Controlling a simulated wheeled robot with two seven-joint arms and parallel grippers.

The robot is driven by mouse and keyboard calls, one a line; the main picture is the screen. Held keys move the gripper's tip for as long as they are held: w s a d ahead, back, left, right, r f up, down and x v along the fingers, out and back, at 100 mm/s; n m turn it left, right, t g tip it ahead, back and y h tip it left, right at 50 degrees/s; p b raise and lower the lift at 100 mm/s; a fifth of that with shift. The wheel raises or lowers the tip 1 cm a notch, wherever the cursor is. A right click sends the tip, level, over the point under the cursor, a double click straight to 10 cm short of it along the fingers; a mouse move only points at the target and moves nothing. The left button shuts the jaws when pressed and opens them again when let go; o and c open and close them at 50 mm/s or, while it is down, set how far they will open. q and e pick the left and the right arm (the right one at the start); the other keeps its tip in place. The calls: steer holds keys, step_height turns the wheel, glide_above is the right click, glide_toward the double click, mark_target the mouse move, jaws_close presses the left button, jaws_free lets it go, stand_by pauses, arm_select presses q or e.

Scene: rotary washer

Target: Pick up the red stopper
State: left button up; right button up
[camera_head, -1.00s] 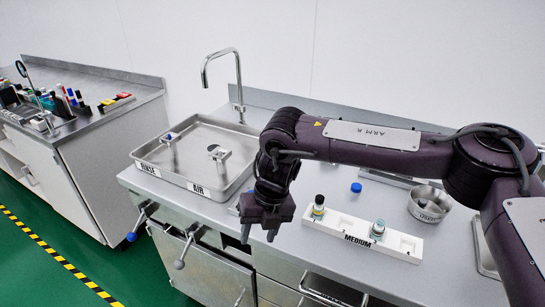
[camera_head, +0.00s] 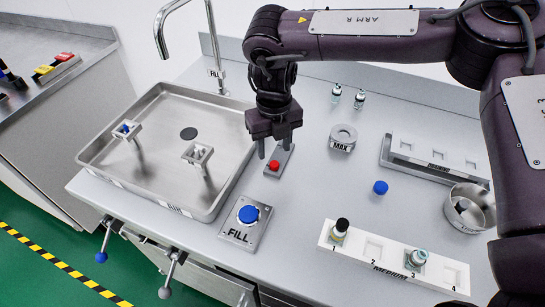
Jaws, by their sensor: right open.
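A small red round piece (camera_head: 274,165) sits on a narrow grey plate (camera_head: 285,158) on the counter, right of the sink tray. It is the only red piece I see on this counter; I cannot tell whether it is a loose stopper or a fixed button. My right gripper (camera_head: 274,146) points down just above and behind it in the picture. Its two fingers are apart with nothing visible between them. They partly cover the plate, and I cannot tell their exact height. My left gripper is not in view.
A blue FILL button (camera_head: 248,214) stands in front, beside the sink tray (camera_head: 140,184). A blue cap (camera_head: 380,187) lies to the right. A white MEDIUM rack (camera_head: 373,249) holds two vials. A MAX piece (camera_head: 343,136) and two small vials stand behind. A metal bowl (camera_head: 468,208) is at right.

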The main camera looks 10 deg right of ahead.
mark_target(274, 163)
step_height(274, 163, down, 3)
steer(key=shift+d+f+p, duration=0.15)
steer(key=shift+f+p, duration=0.05)
steer(key=shift+p, duration=0.5)
step_height(274, 163, down, 2)
steer(key=shift+w+f, duration=0.15)
steer(key=shift+f, duration=0.05)
steer(key=c, duration=0.4)
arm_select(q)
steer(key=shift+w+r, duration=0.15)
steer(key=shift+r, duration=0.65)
arm_select(e)
jaws_close()
